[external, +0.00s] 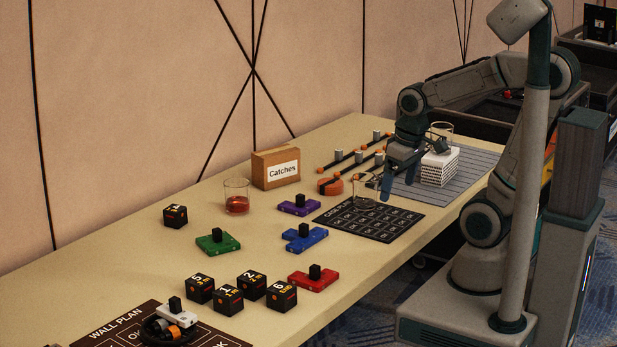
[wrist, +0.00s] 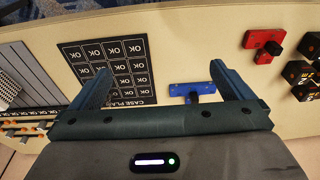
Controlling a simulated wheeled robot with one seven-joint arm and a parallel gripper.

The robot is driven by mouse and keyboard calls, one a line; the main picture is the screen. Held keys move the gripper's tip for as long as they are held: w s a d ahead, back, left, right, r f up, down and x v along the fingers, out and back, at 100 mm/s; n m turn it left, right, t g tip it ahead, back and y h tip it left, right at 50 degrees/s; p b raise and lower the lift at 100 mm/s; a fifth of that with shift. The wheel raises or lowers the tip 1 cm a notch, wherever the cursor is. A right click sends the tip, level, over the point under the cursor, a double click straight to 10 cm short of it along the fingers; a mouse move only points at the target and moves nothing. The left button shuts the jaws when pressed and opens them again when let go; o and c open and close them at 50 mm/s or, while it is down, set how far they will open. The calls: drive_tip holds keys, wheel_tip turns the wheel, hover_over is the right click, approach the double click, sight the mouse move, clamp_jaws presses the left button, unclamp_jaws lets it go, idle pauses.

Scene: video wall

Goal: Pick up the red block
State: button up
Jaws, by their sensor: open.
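The red block (external: 313,280) is a flat red piece with a black knob, lying near the table's front edge in the external view. In the wrist view the red block (wrist: 262,46) is at the upper right, beyond my right finger and apart from it. My gripper (external: 372,187) is above the table by the black case plan mat (external: 370,219), well behind and to the right of the red block. In the wrist view my gripper (wrist: 160,82) has its two fingers wide apart with nothing held between them.
Blue (external: 306,237), purple (external: 299,204) and green (external: 218,242) knobbed blocks lie nearby. Several black numbered cubes (external: 230,299) stand left of the red block. Glasses (external: 236,196) and a Catches box (external: 276,168) stand farther back.

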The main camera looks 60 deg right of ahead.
drive_tip(key=n+g+p, duration=0.2)
drive_tip(key=n+p, duration=0.2)
drive_tip(key=n, duration=1.4)
hover_over(309, 277)
drive_tip(key=d, duration=0.1)
wheel_tip(309, 277, down, 9)
drive_tip(key=shift+w+f+b, duration=0.1)
drive_tip(key=shift+b, duration=0.6)
wheel_tip(309, 277, down, 5)
drive_tip(key=shift+w+a+f, duration=0.1)
drive_tip(key=shift+a, duration=0.05)
drive_tip(key=c, duration=1.2)
